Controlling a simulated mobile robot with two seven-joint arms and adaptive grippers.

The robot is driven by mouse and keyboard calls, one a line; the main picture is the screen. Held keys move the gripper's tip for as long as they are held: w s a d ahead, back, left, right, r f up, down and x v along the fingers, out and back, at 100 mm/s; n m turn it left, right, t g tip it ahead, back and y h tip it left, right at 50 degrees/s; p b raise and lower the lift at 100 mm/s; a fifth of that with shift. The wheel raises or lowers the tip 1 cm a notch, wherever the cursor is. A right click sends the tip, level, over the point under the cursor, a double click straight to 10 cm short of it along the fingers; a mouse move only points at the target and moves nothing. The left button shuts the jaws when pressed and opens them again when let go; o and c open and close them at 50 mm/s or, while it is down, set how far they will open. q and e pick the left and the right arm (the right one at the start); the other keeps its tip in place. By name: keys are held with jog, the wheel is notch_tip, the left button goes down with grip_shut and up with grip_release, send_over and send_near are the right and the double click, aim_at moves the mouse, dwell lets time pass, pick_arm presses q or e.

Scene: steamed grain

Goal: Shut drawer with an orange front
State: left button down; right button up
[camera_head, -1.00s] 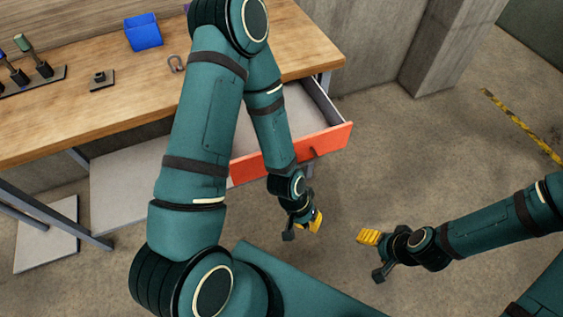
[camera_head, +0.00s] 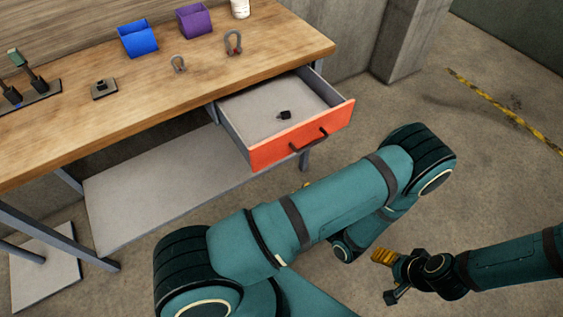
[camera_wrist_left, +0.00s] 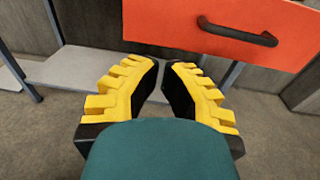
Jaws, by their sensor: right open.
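The drawer with an orange front (camera_head: 301,137) is pulled out of the workbench at its right end, and a small black object (camera_head: 285,115) lies in it. Its dark bar handle (camera_head: 309,141) also shows in the left wrist view (camera_wrist_left: 238,33). My left gripper (camera_wrist_left: 161,66) is below and left of this handle in that view, apart from the front. Its yellow fingertips are close together with nothing seen between them. In the head view my left arm hides nearly all of it. My right gripper (camera_head: 384,278) is open and empty over the floor at lower right.
On the wooden bench (camera_head: 200,75) are a blue bin (camera_head: 138,40), a purple bin (camera_head: 195,20), two shackles and a tool stand. A lower shelf (camera_head: 150,190) is left of the drawer. Open floor lies to the right.

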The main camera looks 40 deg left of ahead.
pick_arm(q)
jog(key=t, duration=0.1)
jog(key=b, duration=0.1)
send_near(277, 153)
jog(key=shift+m, duration=0.3)
jog(key=x, duration=0.8)
jog(key=shift+a+r, duration=0.1)
jog(key=shift+a, duration=0.05)
jog(key=shift+w+a, duration=0.1)
